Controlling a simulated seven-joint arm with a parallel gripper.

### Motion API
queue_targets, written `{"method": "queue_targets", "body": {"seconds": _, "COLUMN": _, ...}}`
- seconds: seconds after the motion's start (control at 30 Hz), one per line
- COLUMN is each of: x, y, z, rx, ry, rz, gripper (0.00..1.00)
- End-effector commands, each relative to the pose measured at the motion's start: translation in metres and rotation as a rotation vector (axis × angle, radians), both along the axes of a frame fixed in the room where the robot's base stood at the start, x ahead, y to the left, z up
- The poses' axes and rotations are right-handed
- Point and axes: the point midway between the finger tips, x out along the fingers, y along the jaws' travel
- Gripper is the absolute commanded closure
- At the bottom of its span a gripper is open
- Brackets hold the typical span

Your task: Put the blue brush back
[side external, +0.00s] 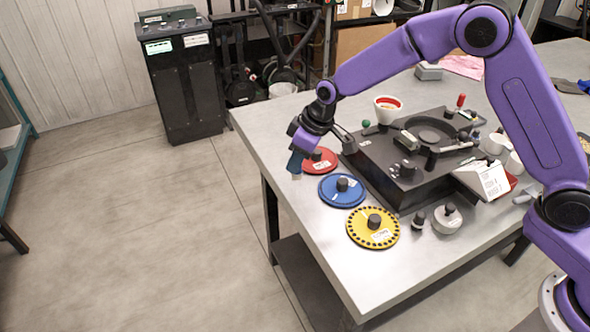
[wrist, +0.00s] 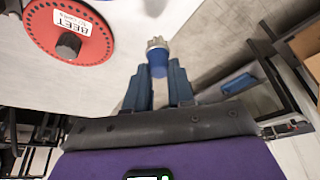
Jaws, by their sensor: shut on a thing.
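My gripper (side external: 297,161) is shut on the blue brush and holds it beside the red disc, near the table's left edge. In the wrist view the brush (wrist: 157,62) sticks out past the two dark blue fingers (wrist: 157,88), with its pale bristle end away from my gripper. Most of its handle is hidden by the fingers. In the side view only a small pale end of the brush (side external: 296,177) shows below the fingers. I cannot tell whether it touches the table.
A red disc (side external: 323,166) labelled BEET, a blue disc (side external: 332,196) and a yellow disc (side external: 362,237) lie along the table's left side. The black seed meter base (side external: 378,160) stands behind them, with a white and red cup (side external: 388,100) near it. The front table corner (side external: 345,290) is clear.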

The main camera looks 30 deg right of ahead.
Motion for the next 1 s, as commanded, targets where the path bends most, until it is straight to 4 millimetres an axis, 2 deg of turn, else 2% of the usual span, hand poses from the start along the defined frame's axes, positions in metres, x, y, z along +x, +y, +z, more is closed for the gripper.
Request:
{"method": "queue_targets", "body": {"seconds": 0.2, "x": 0.007, "y": 0.003, "z": -0.01, "rx": 0.0, "ry": 0.0, "rz": -0.001, "gripper": 1.0}}
{"method": "queue_targets", "body": {"seconds": 0.4, "x": 0.006, "y": 0.002, "z": -0.037, "rx": -0.001, "ry": 0.002, "rz": -0.001, "gripper": 1.0}}
{"method": "queue_targets", "body": {"seconds": 0.8, "x": 0.006, "y": 0.002, "z": -0.042, "rx": 0.0, "ry": 0.001, "rz": -0.001, "gripper": 1.0}}
{"method": "queue_targets", "body": {"seconds": 0.83, "x": 0.006, "y": 0.002, "z": -0.042, "rx": 0.0, "ry": 0.001, "rz": -0.001, "gripper": 0.74}}
{"method": "queue_targets", "body": {"seconds": 0.9, "x": 0.006, "y": 0.003, "z": -0.042, "rx": 0.0, "ry": 0.0, "rz": -0.001, "gripper": 0.52}}
{"method": "queue_targets", "body": {"seconds": 1.0, "x": 0.006, "y": 0.003, "z": -0.042, "rx": -0.001, "ry": 0.001, "rz": 0.0, "gripper": 0.52}}
